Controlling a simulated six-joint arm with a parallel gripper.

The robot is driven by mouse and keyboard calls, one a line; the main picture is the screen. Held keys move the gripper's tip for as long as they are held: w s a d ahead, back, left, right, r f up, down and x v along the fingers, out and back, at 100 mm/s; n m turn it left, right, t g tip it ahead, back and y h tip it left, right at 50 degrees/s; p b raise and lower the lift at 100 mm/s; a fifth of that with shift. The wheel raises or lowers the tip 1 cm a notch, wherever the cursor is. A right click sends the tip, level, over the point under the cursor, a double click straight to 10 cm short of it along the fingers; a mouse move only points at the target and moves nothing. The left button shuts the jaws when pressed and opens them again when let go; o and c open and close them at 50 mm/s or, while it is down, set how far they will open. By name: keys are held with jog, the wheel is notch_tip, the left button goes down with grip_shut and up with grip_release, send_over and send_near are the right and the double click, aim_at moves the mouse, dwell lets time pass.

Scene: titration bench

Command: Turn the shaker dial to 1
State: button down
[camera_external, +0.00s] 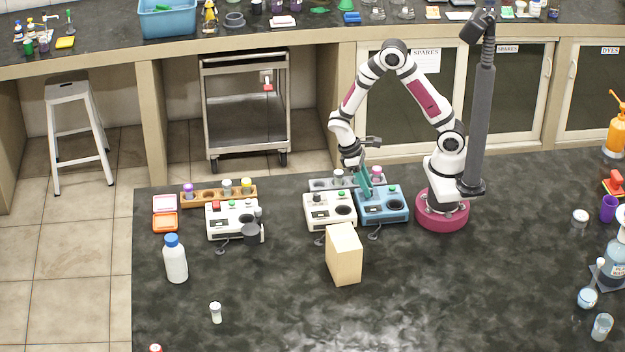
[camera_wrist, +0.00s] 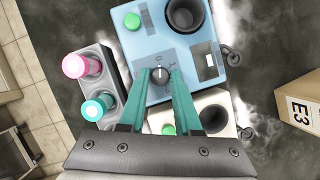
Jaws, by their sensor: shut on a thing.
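The blue shaker (camera_external: 385,212) stands on the dark bench, left of my arm's base. In the wrist view the blue shaker (camera_wrist: 150,42) fills the top middle, with a green button, a dark round well and a small switch. Its dark dial (camera_wrist: 160,76) has a pale pointer line toward the top of the picture; the marks around it are too small to read surely. My gripper (camera_wrist: 160,78) is shut on the dial, one teal finger on each side. In the external view my gripper (camera_external: 365,190) reaches down to the blue shaker and hides the dial.
A white device (camera_external: 325,211) stands close left of the blue shaker. A grey rack (camera_external: 325,184) with capped vials is behind them. A beige block (camera_external: 343,255) stands in front. Another white device (camera_external: 228,220) is further left. The front bench is mostly clear.

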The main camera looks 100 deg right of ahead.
jog(key=shift+m, duration=0.3)
jog(key=m+t+y, duration=0.1)
jog(key=m, duration=0.3)
jog(key=shift+s+d, duration=0.1)
jog(key=shift+d, duration=0.05)
jog(key=m, duration=0.2)
jog(key=m+t+y, duration=0.1)
jog(key=m, duration=0.2)
jog(key=shift+s+t, duration=0.1)
jog(key=shift+t, duration=0.2)
jog(key=shift+m, duration=0.3)
jog(key=c, duration=0.6)
grip_release()
jog(key=shift+d+r+y, duration=0.1)
jog(key=shift+y, duration=0.2)
